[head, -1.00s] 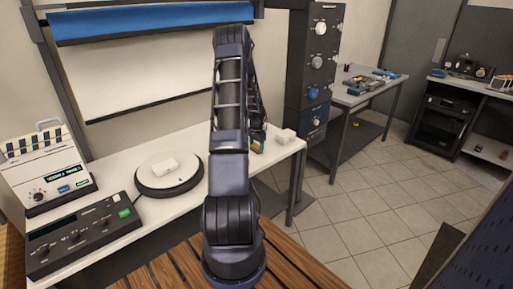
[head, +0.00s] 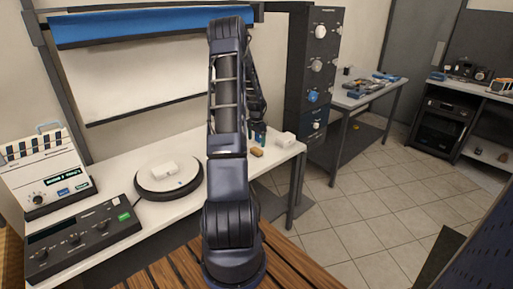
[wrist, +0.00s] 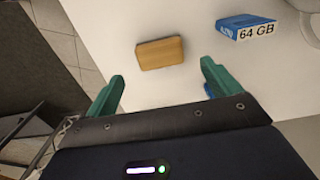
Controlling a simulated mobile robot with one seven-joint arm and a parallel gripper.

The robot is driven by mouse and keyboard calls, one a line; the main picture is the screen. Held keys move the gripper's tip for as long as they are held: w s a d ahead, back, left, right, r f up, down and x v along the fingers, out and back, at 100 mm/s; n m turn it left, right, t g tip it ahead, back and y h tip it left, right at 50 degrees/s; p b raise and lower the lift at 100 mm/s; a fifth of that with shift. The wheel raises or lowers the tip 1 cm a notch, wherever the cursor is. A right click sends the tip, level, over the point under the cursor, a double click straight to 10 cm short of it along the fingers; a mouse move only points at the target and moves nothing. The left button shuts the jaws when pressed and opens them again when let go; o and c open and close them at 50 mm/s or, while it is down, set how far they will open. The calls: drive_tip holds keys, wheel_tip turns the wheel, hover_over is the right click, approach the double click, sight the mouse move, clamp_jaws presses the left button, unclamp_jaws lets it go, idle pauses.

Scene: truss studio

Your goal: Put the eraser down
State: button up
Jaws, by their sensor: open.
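The eraser, seemingly the tan block (wrist: 160,53), lies on the white table top in the wrist view. It also shows in the head view (head: 256,152), near the table's front right edge. My gripper (wrist: 162,70) is open, its two green fingers spread wide. The fingertips are back from the block, with nothing held between them. In the head view my arm hides much of the gripper.
A blue and white 64 GB box (wrist: 246,28) lies right of the block. A white block (head: 283,139) is at the table's right end. A round turntable (head: 168,178) with a white item stands left of my arm, beside control boxes (head: 82,237).

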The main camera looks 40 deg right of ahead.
sight(256, 149)
drive_tip(key=w+a+r+n+t, duration=0.15)
drive_tip(key=a+r+n, duration=0.25)
drive_tip(key=a+r, duration=1.3)
drive_tip(key=s+a+r+n, duration=0.4)
drive_tip(key=a+r+n, duration=0.1)
drive_tip(key=a+r, duration=0.8)
drive_tip(key=s+a+r+n+t, duration=0.1)
drive_tip(key=s+a+n, duration=0.3)
drive_tip(key=s+a, duration=0.7)
drive_tip(key=s+a+r+n+t, duration=0.2)
drive_tip(key=s+a+n, duration=0.3)
drive_tip(key=s+a, duration=0.6)
drive_tip(key=shift+s+r, duration=0.3)
drive_tip(key=shift+r, duration=0.15)
